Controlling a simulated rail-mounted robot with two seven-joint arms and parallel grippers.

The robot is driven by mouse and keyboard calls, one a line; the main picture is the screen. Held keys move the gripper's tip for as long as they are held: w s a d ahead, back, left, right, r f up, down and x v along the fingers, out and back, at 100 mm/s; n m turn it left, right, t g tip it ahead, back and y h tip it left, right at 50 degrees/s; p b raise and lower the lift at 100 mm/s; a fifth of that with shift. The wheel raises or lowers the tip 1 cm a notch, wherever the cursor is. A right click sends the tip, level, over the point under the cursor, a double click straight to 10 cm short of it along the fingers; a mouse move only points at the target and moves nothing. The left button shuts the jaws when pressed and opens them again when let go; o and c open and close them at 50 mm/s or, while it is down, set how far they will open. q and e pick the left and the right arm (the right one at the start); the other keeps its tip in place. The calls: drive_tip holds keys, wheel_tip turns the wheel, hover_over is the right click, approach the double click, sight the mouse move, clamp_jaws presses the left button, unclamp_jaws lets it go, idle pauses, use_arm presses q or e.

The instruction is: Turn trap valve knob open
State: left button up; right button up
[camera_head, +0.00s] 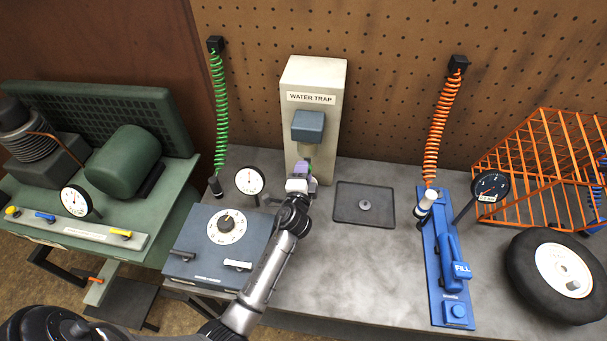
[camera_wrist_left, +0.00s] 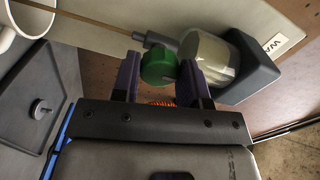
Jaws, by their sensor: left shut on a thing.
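The pale water trap post (camera_head: 324,78) stands at the back of the bench, with a blue-grey block (camera_head: 308,126) on its front and a clear bowl (camera_wrist_left: 212,58) below the block. The green valve knob (camera_wrist_left: 158,66) sits at the end of the bowl in the left wrist view. My left gripper (camera_head: 301,169) is at the base of the trap, its purple fingers on either side of the knob and shut on it. In the head view the gripper mostly hides the knob. My right gripper is not in view.
A dial box (camera_head: 226,262) and a round gauge (camera_head: 250,181) stand left of my arm. A dark tray (camera_head: 364,212) lies to the right. Beyond it are a blue fill station (camera_head: 440,268), a tyre (camera_head: 525,285) and an orange cage (camera_head: 540,160).

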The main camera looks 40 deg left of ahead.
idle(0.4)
use_arm(q)
drive_tip(key=o, duration=0.9)
drive_tip(key=v, duration=1.2)
